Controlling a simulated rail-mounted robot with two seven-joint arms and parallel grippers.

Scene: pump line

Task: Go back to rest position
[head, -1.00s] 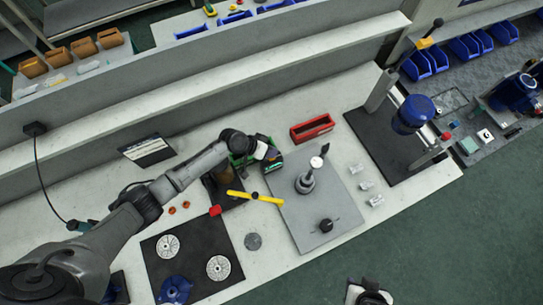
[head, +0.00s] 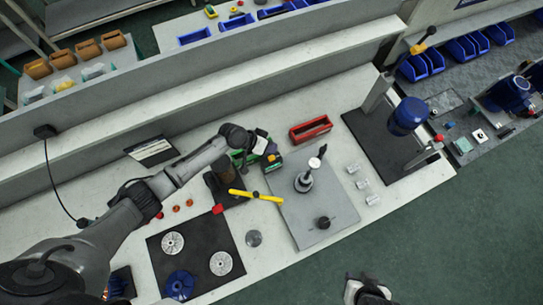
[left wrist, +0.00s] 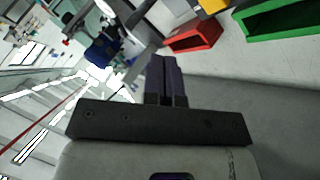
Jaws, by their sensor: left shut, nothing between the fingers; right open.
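My left arm comes in from the left in the head view. Its gripper (head: 270,152) is over the back of the bench, beside a green bin (head: 240,158) and left of a red bin (head: 311,128). In the left wrist view my left gripper's dark fingers (left wrist: 166,80) are together with nothing between them. My right gripper (head: 368,288) shows at the bottom edge of the head view, over the floor in front of the bench. It is open, and its arm is mostly out of view.
A grey plate (head: 325,234) bears a dial-gauge stand (head: 304,182). A black mat (head: 200,244) holds discs and a blue part. A blue press (head: 408,116) stands at right. The floor at lower right is clear.

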